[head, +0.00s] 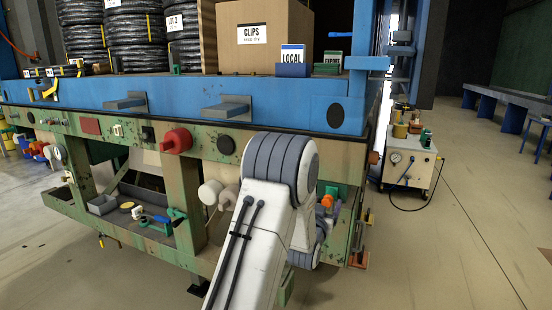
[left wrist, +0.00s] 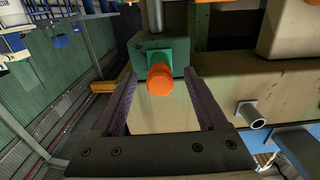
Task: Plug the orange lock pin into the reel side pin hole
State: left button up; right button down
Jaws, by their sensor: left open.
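The orange lock pin (left wrist: 160,80) shows its round orange end in the left wrist view, against a green block (left wrist: 158,52). In the head view a small orange end (head: 327,201) shows at the bench's right end, just right of my left arm. My left gripper (left wrist: 161,74) is open, with one dark finger on each side of the orange end in the picture. No finger visibly touches it, and I cannot tell how deep it sits between them. My arm hides the gripper's fingers in the head view. I cannot make out the reel side pin hole. My right gripper is not in view.
The green bench (head: 182,200) has a blue upper ledge (head: 180,97) carrying black hose coils (head: 135,28) and a CLIPS box (head: 262,35). A red knob (head: 177,141) sticks out in front. A cart (head: 410,165) with a gauge stands at right. The floor at front right is clear.

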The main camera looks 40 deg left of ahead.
pick_arm(q)
jog(key=shift+s, duration=0.4)
jog(key=shift+b+v, duration=0.7)
jog(key=shift+v, duration=1.1)
jog(key=shift+s+d, duration=0.1)
